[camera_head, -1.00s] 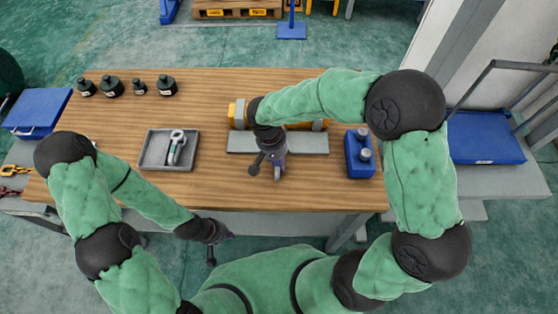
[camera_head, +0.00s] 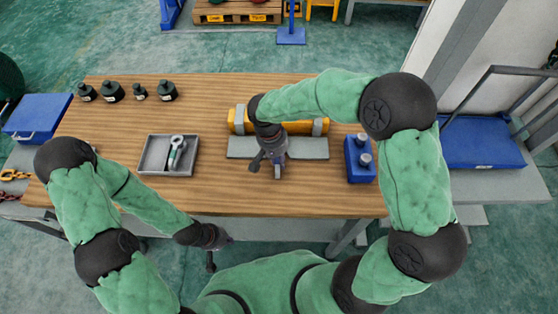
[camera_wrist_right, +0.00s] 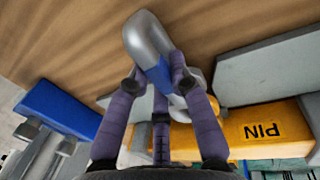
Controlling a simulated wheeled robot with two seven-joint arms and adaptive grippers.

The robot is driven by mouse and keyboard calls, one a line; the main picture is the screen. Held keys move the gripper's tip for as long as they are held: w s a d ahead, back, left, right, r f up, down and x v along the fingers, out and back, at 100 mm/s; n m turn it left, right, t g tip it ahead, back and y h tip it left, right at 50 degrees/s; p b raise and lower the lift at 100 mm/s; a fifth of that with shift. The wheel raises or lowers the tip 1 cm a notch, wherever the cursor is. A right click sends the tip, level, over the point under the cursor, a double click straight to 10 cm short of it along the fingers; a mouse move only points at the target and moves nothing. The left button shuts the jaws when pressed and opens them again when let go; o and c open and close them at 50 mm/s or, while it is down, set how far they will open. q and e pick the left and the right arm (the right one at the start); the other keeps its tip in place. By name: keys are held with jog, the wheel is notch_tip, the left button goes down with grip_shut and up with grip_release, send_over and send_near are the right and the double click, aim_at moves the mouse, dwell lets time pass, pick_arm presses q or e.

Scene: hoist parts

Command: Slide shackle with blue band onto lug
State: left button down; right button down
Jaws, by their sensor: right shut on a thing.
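My right gripper (camera_head: 275,163) is shut on a grey shackle (camera_wrist_right: 147,38) with a blue band (camera_wrist_right: 160,75). In the right wrist view the shackle's rounded bow points away from the fingers, over the wooden table. In the head view the gripper hangs at the front edge of a grey plate (camera_head: 313,148), and the fingers mostly hide the shackle. A yellow bar (camera_head: 298,127) lies behind the plate; its label reads "PIN" in the wrist view (camera_wrist_right: 262,131). I cannot clearly make out the lug. My left gripper (camera_head: 211,252) is low before the table; its jaw opening is unclear.
A grey tray (camera_head: 145,168) left of centre holds another shackle (camera_head: 177,149). A blue block with grey bolts (camera_head: 360,170) stands right of the plate. Several dark weights (camera_head: 112,91) stand at the back left. The table (camera_head: 215,190) is clear between tray and plate.

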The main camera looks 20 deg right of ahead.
jog(key=shift+w, duration=0.25)
jog(key=shift+w+d, duration=0.15)
jog(key=shift+w, duration=0.2)
jog(key=shift+w+d, duration=0.15)
jog(key=shift+w, duration=0.35)
jog(key=shift+w+d, duration=0.15)
jog(key=shift+w, duration=0.35)
jog(key=c, duration=1)
grip_release()
jog(key=shift+c, duration=0.2)
notch_tip(320, 180, up, 12)
jog(key=a, duration=0.2)
jog(key=shift+w, duration=0.45)
